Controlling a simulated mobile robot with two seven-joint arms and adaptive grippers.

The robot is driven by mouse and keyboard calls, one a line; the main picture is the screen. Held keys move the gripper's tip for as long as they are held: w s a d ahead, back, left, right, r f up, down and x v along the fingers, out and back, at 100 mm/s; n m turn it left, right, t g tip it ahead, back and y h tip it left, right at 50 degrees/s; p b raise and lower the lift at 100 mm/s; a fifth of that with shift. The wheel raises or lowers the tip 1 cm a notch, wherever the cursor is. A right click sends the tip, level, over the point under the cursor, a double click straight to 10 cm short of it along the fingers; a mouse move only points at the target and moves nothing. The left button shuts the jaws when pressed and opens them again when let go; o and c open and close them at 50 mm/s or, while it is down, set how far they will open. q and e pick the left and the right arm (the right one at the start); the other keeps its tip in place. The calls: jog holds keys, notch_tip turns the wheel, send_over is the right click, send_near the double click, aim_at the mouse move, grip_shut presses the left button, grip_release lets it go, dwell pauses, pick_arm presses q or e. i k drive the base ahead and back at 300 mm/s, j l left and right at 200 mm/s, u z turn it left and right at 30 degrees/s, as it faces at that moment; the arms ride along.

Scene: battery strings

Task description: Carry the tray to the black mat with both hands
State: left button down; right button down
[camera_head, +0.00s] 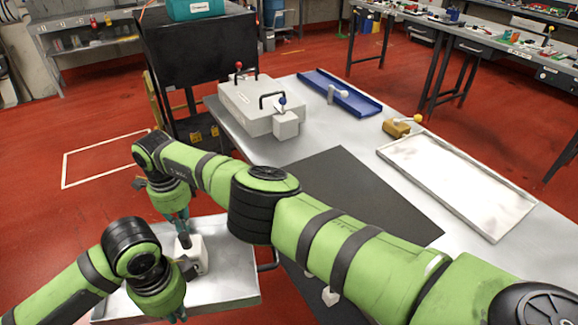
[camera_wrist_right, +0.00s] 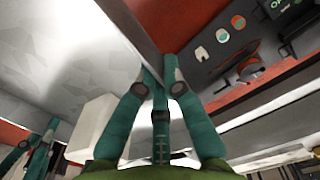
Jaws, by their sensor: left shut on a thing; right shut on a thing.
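A shallow metal tray (camera_head: 236,268) is at the lower left of the head view, left of the black mat (camera_head: 355,185). A white block (camera_head: 198,258) is in it; the block also shows in the wrist view (camera_wrist_right: 95,125). My right gripper (camera_head: 182,232) is at the tray's far side. In the right wrist view its teal fingers (camera_wrist_right: 158,75) are shut on the tray's wall. My left gripper (camera_head: 177,316) is at the tray's near side, shut on its rim, the contact mostly hidden by the wrist. The mat lies on the table, partly behind my right arm, with its visible part bare.
A black cabinet (camera_head: 200,60) stands behind. Red floor is free at the left.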

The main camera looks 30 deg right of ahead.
aim_at(352, 199)
jog(key=i, duration=0.75)
jog(key=i+j+z, duration=0.1)
jog(key=i+z, duration=0.35)
jog(key=z, duration=1.95)
